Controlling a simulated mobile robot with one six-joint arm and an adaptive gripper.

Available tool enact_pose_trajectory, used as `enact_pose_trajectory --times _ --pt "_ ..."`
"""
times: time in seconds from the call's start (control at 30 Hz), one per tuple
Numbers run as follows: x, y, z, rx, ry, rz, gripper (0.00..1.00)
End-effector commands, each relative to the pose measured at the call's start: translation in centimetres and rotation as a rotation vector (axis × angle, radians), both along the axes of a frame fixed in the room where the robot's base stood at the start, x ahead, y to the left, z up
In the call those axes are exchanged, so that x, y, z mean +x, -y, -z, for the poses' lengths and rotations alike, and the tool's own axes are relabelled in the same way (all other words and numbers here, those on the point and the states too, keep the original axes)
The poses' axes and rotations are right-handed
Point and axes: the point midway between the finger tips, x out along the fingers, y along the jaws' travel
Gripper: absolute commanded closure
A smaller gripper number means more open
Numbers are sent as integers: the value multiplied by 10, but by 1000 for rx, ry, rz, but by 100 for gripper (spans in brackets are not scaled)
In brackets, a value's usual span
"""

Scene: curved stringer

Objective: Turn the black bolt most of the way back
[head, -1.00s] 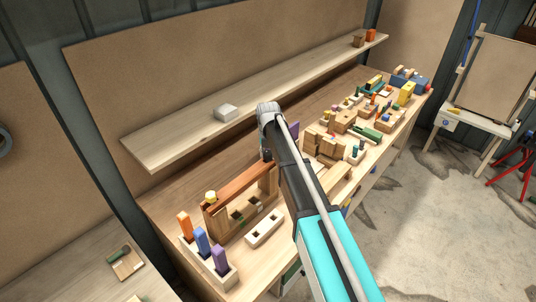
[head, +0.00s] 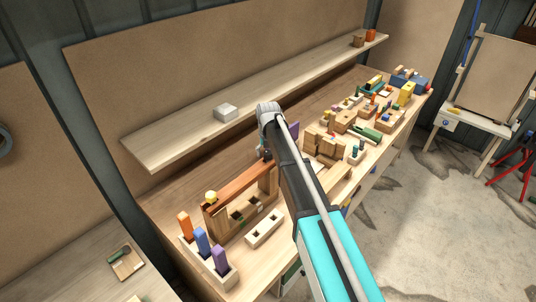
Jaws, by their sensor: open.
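The wooden stringer piece (head: 222,217) with a reddish-brown top bar (head: 240,185) stands on the bench left of my arm. A yellow knob (head: 211,197) sits at its left end. My gripper (head: 264,153) shows only as a small dark part at the left edge of my arm, by the right end of the bar. Its jaws are open, but my arm hides most of it. I cannot make out the black bolt; it may be hidden behind my arm or be too small to see.
A pale block with orange, blue and purple pegs (head: 220,259) and a pale slotted block (head: 264,229) stand in front. Several wooden parts crowd the bench to the right.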

Motion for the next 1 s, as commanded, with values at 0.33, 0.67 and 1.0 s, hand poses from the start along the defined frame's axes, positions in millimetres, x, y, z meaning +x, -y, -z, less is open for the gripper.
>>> enact_pose_trajectory --times 0.33,0.67,1.0 --pt "0 0 0 0 0 18 15" --pt "0 0 0 0 0 235 15" --pt "0 0 0 0 0 482 15"
